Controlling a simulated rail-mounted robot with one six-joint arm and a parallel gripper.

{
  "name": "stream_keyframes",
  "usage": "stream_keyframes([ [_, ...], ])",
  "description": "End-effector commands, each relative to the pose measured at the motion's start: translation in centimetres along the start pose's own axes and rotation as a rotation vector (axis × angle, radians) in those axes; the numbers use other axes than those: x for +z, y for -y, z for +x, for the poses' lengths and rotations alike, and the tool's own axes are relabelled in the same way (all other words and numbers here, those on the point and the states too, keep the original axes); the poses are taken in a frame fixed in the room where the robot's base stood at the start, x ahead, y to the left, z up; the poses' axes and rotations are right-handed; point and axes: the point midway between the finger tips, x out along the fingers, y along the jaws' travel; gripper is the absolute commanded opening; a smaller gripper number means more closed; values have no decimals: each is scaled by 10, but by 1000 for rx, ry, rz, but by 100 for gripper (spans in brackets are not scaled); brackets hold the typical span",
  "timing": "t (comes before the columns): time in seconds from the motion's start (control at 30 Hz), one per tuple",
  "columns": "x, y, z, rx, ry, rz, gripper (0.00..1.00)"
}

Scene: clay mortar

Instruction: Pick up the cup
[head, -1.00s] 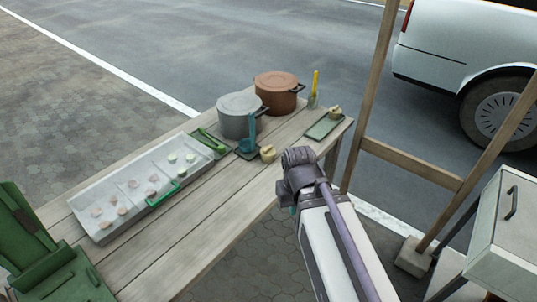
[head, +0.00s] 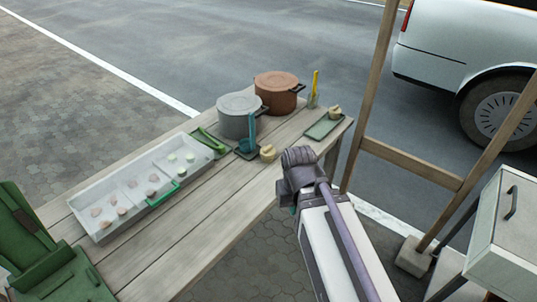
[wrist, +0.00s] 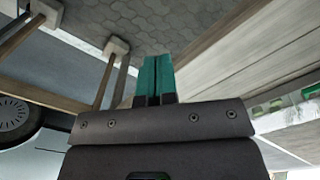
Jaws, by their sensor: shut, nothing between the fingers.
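No object is clearly marked as the cup. A small beige cup-like piece (head: 268,153) stands on the wooden table (head: 190,240) beside a dark square tray, and a similar one (head: 335,112) stands at a green tray. A small clear vessel (head: 313,101) near the far end holds something yellow. My gripper (wrist: 158,60) shows teal fingers side by side, shut and empty, in the wrist view. They point over the paved ground beside the table edge. In the head view my arm is right of the table and mostly hides the fingers. No cup shows clearly in the wrist view.
A grey pot (head: 238,117) and a brown pot (head: 277,93) stand towards the table's far end. A long white tray (head: 100,233) with small pieces lies at left. A wooden frame (head: 412,168) and a white cabinet (head: 505,235) stand right. The table's near side is clear.

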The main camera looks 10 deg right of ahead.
Motion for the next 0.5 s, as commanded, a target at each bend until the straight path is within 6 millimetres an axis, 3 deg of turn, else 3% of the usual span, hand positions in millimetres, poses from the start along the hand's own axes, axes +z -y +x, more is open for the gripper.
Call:
stream_keyframes([
  [0.2, 0, 0, 0, 0, 0, 0, 1],
  [0.5, 0, 0, 0, 0, 0, 0, 30],
])
